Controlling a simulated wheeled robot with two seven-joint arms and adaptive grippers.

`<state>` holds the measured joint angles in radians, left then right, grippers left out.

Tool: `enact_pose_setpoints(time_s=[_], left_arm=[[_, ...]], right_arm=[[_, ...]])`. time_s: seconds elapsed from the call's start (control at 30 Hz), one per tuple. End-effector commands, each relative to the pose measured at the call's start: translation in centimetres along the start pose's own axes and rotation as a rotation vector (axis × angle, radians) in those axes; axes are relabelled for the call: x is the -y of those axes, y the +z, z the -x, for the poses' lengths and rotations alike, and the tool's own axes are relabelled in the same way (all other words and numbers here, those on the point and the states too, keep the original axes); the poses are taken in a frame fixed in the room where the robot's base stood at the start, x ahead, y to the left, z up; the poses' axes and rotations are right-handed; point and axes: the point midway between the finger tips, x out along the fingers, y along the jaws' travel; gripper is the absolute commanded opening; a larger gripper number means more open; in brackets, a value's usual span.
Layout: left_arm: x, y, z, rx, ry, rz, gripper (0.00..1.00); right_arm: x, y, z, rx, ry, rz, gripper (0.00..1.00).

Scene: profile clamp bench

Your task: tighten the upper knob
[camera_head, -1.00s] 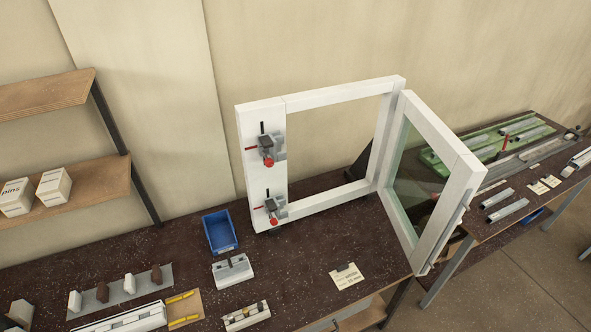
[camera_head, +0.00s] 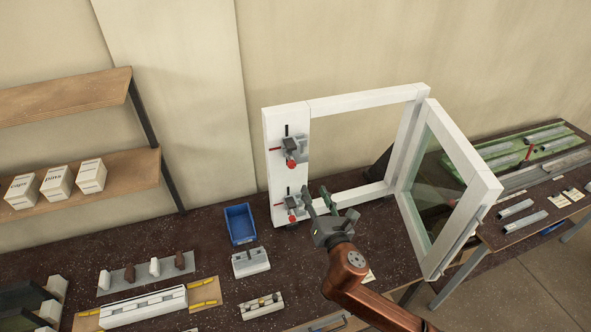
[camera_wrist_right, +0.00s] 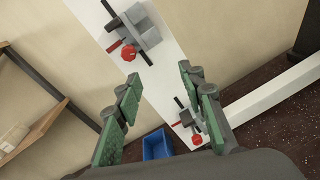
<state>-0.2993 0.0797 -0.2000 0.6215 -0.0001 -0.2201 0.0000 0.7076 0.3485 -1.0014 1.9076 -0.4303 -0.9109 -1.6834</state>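The upper knob (camera_head: 291,164) is a small red knob on the upper clamp (camera_head: 291,148), fixed to the white upright board of the frame (camera_head: 273,180). In the right wrist view the upper knob (camera_wrist_right: 129,53) shows beyond the fingertips, nothing touching it. A second clamp with a lower red knob (camera_head: 292,219) sits below on the same board; in the wrist view this lower knob (camera_wrist_right: 197,140) shows beside the right finger. My right gripper (camera_head: 322,197) is open and empty, in front of the frame and below right of the upper knob. My left gripper is out of view.
A glazed white sash (camera_head: 478,190) stands swung open at the right. A blue bin (camera_head: 241,223) and a grey-white block (camera_head: 250,262) lie on the dark bench left of my arm. Shelves with white boxes (camera_head: 57,181) hang at the left.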

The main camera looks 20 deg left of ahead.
Motion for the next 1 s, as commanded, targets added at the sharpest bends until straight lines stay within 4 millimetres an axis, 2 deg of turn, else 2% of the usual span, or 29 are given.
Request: enact_pose_setpoints(time_s=[0.03,0.1,0.23,0.37,0.7,1.0], left_arm=[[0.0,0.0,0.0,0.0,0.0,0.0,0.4],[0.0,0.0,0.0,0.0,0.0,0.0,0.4],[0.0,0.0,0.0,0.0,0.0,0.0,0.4],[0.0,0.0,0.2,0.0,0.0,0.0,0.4],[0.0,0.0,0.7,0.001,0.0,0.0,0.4],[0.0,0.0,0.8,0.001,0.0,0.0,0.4]], right_arm=[[-1.5,0.7,-0.6,0.018,0.032,0.106,0.36],[-2.9,1.1,-1.1,0.034,0.063,0.212,0.36],[-4.1,1.5,-1.7,0.051,0.089,0.312,0.36],[-4.4,1.6,-3.1,0.053,0.091,0.324,0.36],[-4.8,1.7,-8.0,0.052,0.09,0.319,0.36],[-4.9,1.7,-9.3,0.051,0.091,0.318,0.36]])
